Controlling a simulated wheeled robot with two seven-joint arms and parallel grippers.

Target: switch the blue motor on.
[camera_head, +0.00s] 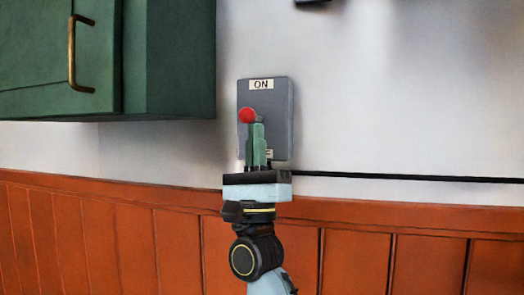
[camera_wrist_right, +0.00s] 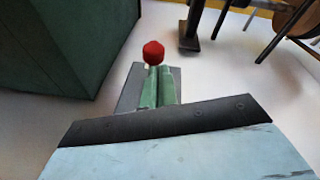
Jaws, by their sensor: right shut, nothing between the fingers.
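A grey switch box (camera_head: 278,118) with an ON label (camera_head: 261,85) at its top is fixed to the white wall. A second label low on the box is mostly hidden by my right gripper. A red ball knob (camera_head: 247,115) shows in the upper half of the box, just left of my fingertips; it also shows in the right wrist view (camera_wrist_right: 154,52). My right gripper (camera_head: 257,122) is shut and empty, with its green fingers pointing up in front of the box. I cannot tell whether the fingertips touch the knob. The blue motor and my left gripper are not in view.
A green cabinet (camera_head: 170,60) hangs to the left of the box. Orange-red wood panelling (camera_head: 360,245) covers the lower wall, and a black cable (camera_head: 410,177) runs right from the box. Dark metal parts (camera_wrist_right: 190,28) stand beyond the box in the right wrist view.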

